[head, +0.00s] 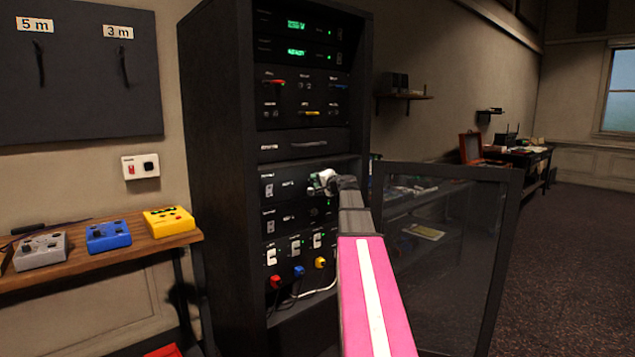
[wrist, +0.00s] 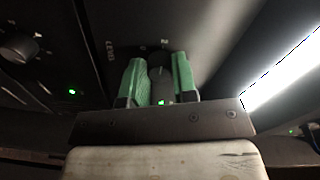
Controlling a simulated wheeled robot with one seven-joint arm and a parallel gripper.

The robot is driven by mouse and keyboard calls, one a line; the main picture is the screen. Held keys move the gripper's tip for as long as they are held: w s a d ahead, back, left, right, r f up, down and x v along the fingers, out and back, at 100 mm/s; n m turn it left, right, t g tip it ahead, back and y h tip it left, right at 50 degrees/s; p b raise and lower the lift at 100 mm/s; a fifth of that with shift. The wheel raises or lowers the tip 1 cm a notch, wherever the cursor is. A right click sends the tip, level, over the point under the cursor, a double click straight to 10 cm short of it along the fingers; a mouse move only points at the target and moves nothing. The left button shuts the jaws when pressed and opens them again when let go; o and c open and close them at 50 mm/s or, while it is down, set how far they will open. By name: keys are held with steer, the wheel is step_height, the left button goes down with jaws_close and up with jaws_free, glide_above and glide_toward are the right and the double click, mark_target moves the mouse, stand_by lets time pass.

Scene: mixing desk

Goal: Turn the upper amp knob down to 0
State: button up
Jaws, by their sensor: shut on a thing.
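My gripper (wrist: 159,76) has its two green fingers closed on either side of a dark round knob (wrist: 160,68) in the wrist view. Pale markings show on the panel around it; I cannot read the knob's setting. In the head view my gripper (head: 325,183) is at the right part of the upper amp's front (head: 285,185), and hides the knob there. The lower amp (head: 285,216) sits just below it. Another dark knob (wrist: 18,46) shows at the left of the wrist view, apart from my fingers.
The rack's glass door (head: 455,265) stands open to the right of my arm. Coloured plugs, including a red one (head: 275,282), and cables are low in the rack. A wooden shelf (head: 95,255) with several pedals is at the left. The floor at the right is clear.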

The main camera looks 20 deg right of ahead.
steer(key=n, duration=1.1)
steer(key=shift+f+t+h, duration=0.15)
steer(key=shift+t+h, duration=0.15)
steer(key=shift+n, duration=0.4)
steer(key=o, duration=0.9)
steer(key=v, duration=1.1)
